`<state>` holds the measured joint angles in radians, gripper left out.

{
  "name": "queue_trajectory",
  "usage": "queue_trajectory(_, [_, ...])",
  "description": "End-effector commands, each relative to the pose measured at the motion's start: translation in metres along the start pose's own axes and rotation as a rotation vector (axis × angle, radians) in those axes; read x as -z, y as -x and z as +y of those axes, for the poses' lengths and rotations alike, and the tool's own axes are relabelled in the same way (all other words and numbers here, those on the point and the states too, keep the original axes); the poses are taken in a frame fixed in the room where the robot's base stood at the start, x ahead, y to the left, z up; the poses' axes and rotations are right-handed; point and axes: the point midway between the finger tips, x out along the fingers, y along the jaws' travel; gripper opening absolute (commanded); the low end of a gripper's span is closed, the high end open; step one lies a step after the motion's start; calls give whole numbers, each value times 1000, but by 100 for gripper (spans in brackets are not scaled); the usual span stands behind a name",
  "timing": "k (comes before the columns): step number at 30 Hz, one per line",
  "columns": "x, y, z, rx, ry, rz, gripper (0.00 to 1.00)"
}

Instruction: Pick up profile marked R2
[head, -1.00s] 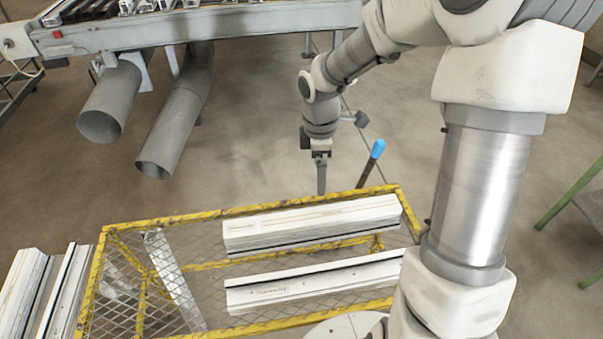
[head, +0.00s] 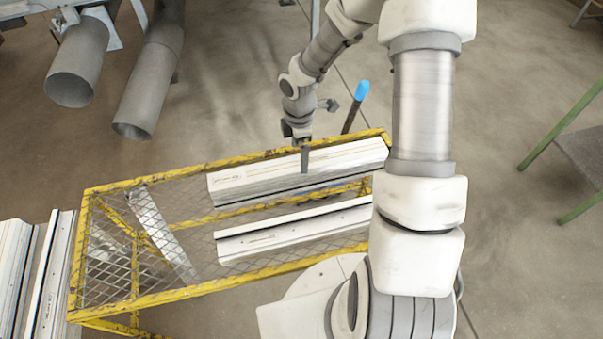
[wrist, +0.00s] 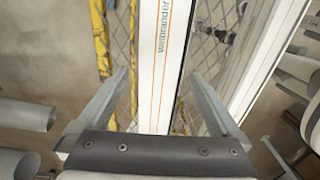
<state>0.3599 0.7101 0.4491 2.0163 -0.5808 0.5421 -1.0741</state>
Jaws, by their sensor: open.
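Two long white profiles lie side by side on a yellow-framed mesh cart (head: 150,295). The far profile (head: 240,183) is the wider one, and the near profile (head: 290,228) lies in front of it. I cannot read an R2 mark on either. My gripper (head: 305,168) is open and points down at the far profile, near its middle. In the wrist view a white profile (wrist: 152,70) with an orange line and printed lettering runs between the spread fingers (wrist: 160,76). I cannot tell whether the fingers touch it. Another white profile (wrist: 262,65) runs past the right finger.
More profiles (head: 45,275) stand at the lower left beside the cart. A blue-tipped lever (head: 361,91) rises behind the cart's far edge. Two grey pipes (head: 80,60) hang at the upper left. A green-legged stand (head: 565,130) is at the right. The cart's left mesh is mostly clear.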

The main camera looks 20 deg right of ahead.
Motion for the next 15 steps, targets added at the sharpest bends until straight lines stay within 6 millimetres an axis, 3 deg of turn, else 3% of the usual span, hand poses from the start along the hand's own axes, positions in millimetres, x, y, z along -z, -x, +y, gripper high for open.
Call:
queue_trajectory(5, [-1, -14, -1, 2, 0, 1, 100])
queue_trajectory(12, [-2, -49, -2, 2, 0, 0, 100])
queue_trajectory(15, [-2, -53, -1, 0, 1, 0, 100])
